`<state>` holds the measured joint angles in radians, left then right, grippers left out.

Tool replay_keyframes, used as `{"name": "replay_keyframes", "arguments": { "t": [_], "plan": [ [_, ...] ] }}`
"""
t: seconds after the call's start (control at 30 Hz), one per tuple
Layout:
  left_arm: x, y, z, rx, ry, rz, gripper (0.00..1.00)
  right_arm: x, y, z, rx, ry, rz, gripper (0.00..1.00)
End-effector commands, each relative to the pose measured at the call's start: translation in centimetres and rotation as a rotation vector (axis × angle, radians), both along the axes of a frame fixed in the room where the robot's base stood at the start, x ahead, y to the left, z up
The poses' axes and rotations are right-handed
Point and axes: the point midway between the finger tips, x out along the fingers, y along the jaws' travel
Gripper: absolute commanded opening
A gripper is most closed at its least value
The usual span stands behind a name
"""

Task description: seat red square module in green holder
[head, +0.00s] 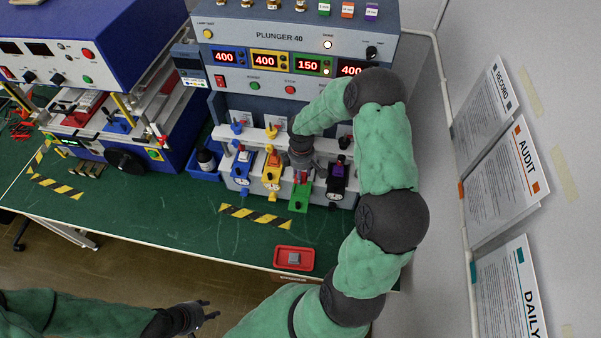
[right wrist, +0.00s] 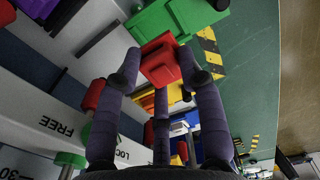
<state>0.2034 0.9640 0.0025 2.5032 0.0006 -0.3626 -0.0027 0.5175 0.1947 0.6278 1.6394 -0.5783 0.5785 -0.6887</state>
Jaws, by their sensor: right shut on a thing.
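The red square module (right wrist: 160,60) is held between the fingers of my right gripper (right wrist: 158,72) in the right wrist view. In the head view my right gripper (head: 302,163) points down over the green holder (head: 299,198), and a bit of red shows under its fingers. The green holder (right wrist: 170,22) lies just beyond the module in the wrist view. Whether they touch, I cannot tell. The holder's inside is partly hidden by the gripper. My left gripper (head: 207,310) is empty, fingers apart, low in the head view, away from the bench.
A red tray (head: 279,266) with a grey square piece sits at the bench's front edge.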

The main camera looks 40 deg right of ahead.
Motion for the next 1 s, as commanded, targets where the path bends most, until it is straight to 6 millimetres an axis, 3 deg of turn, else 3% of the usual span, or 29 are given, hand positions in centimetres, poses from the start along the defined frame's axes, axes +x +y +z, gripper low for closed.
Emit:
{"name": "replay_keyframes", "arguments": {
  "t": [0.37,1.0],
  "plan": [
    [0.0,0.0,-0.5,0.000,0.000,-0.001,0.40,0.0,0.0,-0.4,0.000,0.000,0.000,0.09],
    [0.0,0.0,-2.7,0.000,0.000,-0.001,0.40,0.0,0.0,-3.1,0.000,0.000,-0.001,0.09]
  ]
}}
